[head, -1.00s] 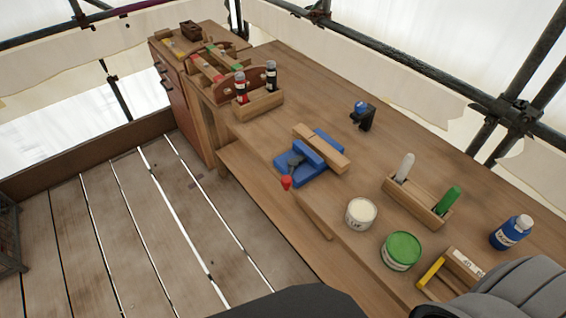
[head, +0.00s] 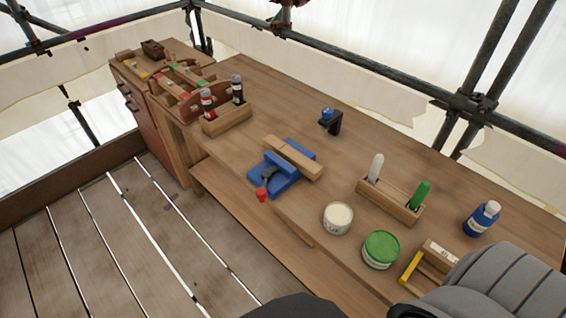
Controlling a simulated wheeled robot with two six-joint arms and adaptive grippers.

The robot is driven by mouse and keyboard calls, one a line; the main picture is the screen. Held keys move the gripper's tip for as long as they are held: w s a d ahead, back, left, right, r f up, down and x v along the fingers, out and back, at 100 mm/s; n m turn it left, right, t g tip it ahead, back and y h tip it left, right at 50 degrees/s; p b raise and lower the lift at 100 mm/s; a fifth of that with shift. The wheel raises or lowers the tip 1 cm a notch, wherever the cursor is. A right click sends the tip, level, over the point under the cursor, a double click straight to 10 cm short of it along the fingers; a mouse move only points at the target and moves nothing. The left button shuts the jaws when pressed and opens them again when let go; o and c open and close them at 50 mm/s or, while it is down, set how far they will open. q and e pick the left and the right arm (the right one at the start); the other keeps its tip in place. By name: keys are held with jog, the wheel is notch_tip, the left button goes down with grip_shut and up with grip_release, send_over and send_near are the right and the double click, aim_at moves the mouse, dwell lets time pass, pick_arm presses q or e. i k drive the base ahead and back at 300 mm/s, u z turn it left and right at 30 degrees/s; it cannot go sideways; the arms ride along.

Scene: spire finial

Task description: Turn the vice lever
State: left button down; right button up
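The blue vice (head: 284,170) sits at the front edge of the wooden workbench, left of the picture's middle. A wooden block (head: 292,157) lies across its jaws; whether it is clamped tight I cannot tell. The vice lever shows a red knob (head: 262,194) at its front end, just past the bench edge, with a dark part (head: 268,177) behind it. Neither of my grippers is in view, and nothing touches the lever.
The workbench (head: 345,155) holds a white tin (head: 338,218), a green tin (head: 380,250), a wooden holder (head: 390,200), a blue bottle (head: 481,219), a small dark clamp-like object (head: 331,121) and a bottle rack (head: 228,119). Plank floor (head: 130,240) lies open at left.

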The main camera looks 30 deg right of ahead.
aim_at(261, 192)
jog(key=k, duration=1.15)
jog(key=u, duration=0.2)
jog(key=i, duration=0.75)
jog(key=u, duration=0.4)
